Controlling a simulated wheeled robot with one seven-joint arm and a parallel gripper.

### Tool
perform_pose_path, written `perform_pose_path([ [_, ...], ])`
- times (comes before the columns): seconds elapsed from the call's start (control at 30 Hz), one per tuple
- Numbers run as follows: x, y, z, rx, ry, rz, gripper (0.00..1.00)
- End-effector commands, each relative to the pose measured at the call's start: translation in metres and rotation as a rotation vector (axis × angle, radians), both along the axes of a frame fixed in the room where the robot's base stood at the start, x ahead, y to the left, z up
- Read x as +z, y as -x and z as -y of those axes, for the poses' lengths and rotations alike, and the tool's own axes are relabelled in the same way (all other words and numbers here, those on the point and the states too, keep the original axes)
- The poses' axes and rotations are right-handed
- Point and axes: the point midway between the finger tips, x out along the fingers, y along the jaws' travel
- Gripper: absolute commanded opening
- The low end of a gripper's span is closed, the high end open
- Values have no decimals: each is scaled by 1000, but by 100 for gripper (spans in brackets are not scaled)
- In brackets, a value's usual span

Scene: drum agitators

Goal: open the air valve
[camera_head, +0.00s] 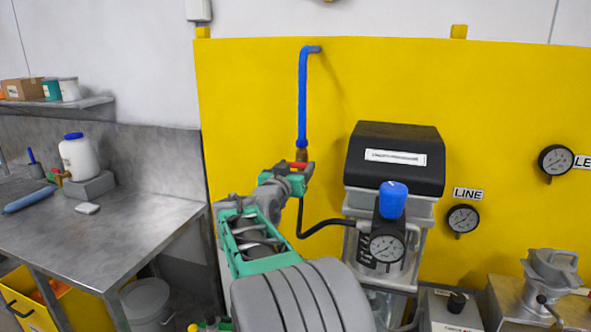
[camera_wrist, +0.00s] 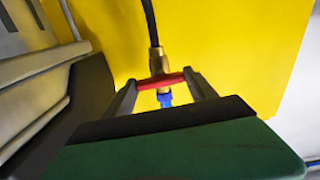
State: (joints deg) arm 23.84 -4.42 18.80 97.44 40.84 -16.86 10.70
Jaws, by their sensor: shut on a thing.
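The air valve is a small brass fitting (camera_head: 301,154) at the lower end of a blue pipe (camera_head: 302,100) on the yellow panel. It also shows in the wrist view (camera_wrist: 158,64), with a black hose (camera_wrist: 151,22) running from it. Its red handle (camera_wrist: 160,81) lies crosswise to the line of pipe and hose. My gripper (camera_head: 296,174) is at the valve, and in the wrist view its fingers (camera_wrist: 160,84) are shut on the handle, one at each end. In the head view, my gripper hides part of the valve and handle.
Right of my arm stands a black-topped unit (camera_head: 395,150) with a blue-capped regulator (camera_head: 392,200) and gauge. The black hose (camera_head: 318,230) loops toward it. A steel bench (camera_head: 130,222) stands at left. Gauges (camera_head: 463,218) are on the yellow panel (camera_head: 250,90).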

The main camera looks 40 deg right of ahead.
Motion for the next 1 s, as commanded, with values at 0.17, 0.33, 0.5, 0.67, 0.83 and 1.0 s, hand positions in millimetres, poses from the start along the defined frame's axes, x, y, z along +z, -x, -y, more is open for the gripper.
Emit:
perform_pose_path([
  [0.17,-2,0,0,-1,47,-90,25],
  [0.33,-3,0,0,-1,112,-216,25],
  [0.5,-2,0,0,0,186,-359,25],
  [0.67,-2,0,0,0,255,-494,25],
  [0.83,-1,0,0,0,330,-638,25],
  [1.0,0,0,0,0,404,-782,25],
])
